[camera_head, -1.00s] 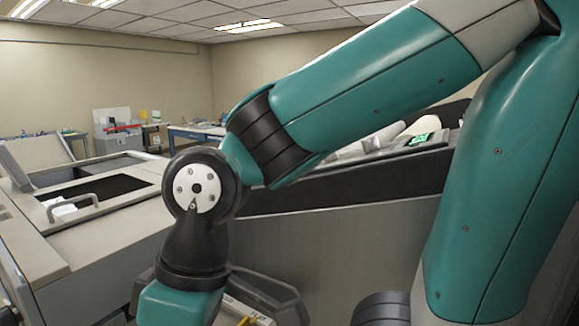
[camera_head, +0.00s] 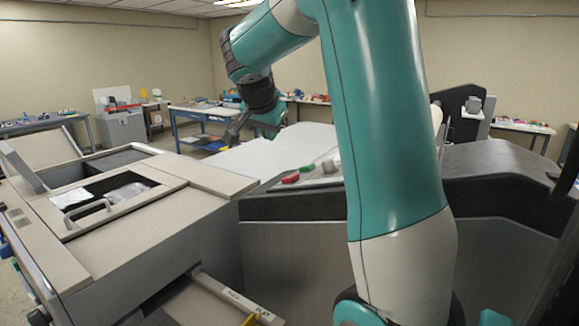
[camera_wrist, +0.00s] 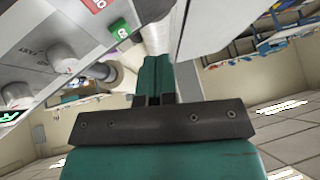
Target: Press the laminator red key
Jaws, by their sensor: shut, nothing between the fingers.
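The red key (camera_head: 291,178) is on the laminator's control panel (camera_head: 327,179), in the middle of the head view, beside a green key (camera_head: 307,168). In the wrist view, the red key (camera_wrist: 96,5) is cut by the top edge, with the green key (camera_wrist: 119,31) just below it. My gripper (camera_head: 232,136) is beyond and to the left of the keys in the head view, apart from them. In the wrist view, my gripper (camera_wrist: 154,62) is shut and empty. My arm hides part of the panel's right side.
A knob (camera_wrist: 60,57) stands on the panel near the keys. The laminator's pale table surface (camera_head: 255,158) lies left of the panel. A beige machine (camera_head: 130,232) with a handle stands at left. Blue workbenches (camera_head: 190,120) stand at the back.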

